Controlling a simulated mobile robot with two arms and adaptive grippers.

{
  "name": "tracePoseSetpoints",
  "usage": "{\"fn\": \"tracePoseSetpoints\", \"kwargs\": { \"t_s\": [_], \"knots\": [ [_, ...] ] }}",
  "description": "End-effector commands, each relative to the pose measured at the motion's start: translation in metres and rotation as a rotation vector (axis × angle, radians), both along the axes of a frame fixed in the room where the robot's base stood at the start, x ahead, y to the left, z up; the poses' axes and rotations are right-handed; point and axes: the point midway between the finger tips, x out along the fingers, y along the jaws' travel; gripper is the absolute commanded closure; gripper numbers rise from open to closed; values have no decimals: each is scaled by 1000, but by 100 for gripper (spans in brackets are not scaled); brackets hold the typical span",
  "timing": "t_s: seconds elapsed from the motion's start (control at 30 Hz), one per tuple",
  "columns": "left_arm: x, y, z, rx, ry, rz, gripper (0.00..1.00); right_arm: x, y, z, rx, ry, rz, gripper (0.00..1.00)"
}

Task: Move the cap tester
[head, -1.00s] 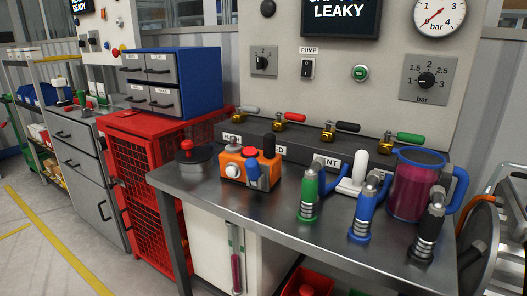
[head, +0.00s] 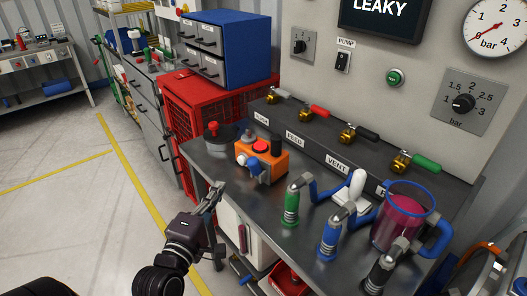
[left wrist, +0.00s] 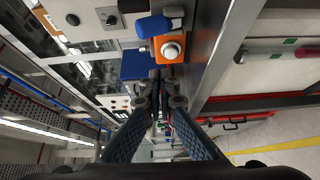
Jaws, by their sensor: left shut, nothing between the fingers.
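An orange box-shaped device (head: 272,165) with a red button, a dark knob and a blue part on its front stands on the grey metal bench (head: 225,176) near its left end. No label shows that it is the cap tester. It also shows in the left wrist view (left wrist: 160,47), just beyond my fingertips. A dark round pot with a red knob (head: 213,130) stands beside it. My left gripper (head: 216,190) is shut and empty, in front of the bench's left edge, apart from the device. Its fingers (left wrist: 160,82) are together in the left wrist view. My right gripper is not visible.
Green (head: 291,205), blue (head: 329,237) and black fittings and a jug of pink liquid (head: 398,218) stand along the bench to the right. Brass valves line the back ledge. A red mesh cabinet (head: 192,108) adjoins the bench. The floor at left is clear.

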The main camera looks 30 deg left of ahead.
Motion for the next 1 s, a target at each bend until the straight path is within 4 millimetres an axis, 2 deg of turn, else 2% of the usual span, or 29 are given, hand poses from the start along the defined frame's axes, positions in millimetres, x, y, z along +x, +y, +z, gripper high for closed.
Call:
{"fn": "tracePoseSetpoints", "kwargs": {
  "t_s": [0.13,0.27,0.67,0.8,1.0],
  "knots": [
    [6,4,4,-12,-13,7,100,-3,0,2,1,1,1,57],
    [22,7,5,-10,-14,5,100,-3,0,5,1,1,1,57],
    [98,21,5,-8,-11,5,100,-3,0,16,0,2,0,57],
    [116,9,4,-11,-10,4,100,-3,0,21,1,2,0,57],
    [129,0,3,-10,-10,5,100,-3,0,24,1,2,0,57]
  ]
}}
